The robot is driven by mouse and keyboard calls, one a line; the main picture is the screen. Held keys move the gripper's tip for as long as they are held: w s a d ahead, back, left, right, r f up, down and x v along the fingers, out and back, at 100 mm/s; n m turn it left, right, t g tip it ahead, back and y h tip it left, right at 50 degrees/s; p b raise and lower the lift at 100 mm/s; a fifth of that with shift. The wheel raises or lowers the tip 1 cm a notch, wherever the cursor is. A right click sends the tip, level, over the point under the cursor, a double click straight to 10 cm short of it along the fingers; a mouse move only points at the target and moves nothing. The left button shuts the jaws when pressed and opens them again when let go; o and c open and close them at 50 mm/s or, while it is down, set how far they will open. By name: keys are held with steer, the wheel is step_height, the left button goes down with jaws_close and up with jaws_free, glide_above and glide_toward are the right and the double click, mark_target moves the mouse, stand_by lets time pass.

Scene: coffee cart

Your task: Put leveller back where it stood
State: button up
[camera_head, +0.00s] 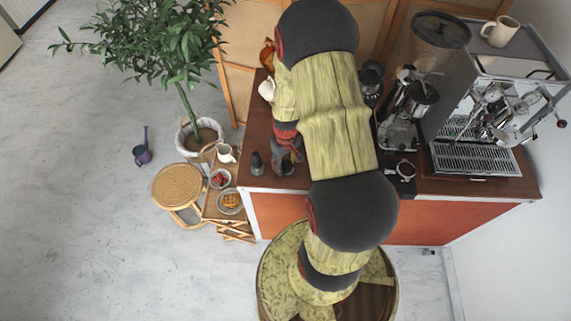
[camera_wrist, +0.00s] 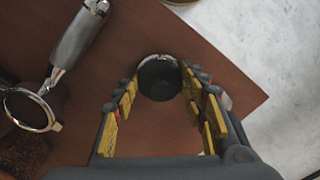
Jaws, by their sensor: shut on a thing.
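My gripper (camera_wrist: 160,82) points down over the left end of the wooden counter. It is shut on the leveller (camera_wrist: 158,78), a short round piece with a dark top and a silvery rim, between the fingertips. In the head view my gripper (camera_head: 284,158) is near the counter's front left, with the dark leveller (camera_head: 288,168) low at its fingers. I cannot tell whether the leveller touches the counter.
A portafilter with a grey handle (camera_wrist: 80,38) lies left of the fingers in the wrist view. A small dark item (camera_head: 257,163) stands left of my gripper, near the counter's corner. The espresso machine (camera_head: 475,158) and grinder (camera_head: 400,132) are at the right.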

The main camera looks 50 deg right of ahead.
steer(key=shift+f, duration=0.15)
steer(key=o, duration=1.2)
steer(key=shift+o, duration=0.5)
step_height(320, 180, up, 12)
step_height(320, 180, up, 9)
steer(key=t, duration=0.1)
glide_above(285, 164)
steer(key=w+a, duration=0.2)
steer(key=a, duration=0.2)
steer(key=s+a+r+n+t, duration=0.1)
steer(key=s+a+r, duration=0.3)
steer(key=a+r, duration=0.5)
steer(key=s+a+r+n+t, duration=0.1)
steer(key=s+a+r+t, duration=0.2)
steer(key=a+r, duration=0.6)
steer(key=shift+s+a+r+t+p, duration=0.2)
steer(key=shift+s+r+t+p, duration=0.1)
steer(key=shift+s+r, duration=0.75)
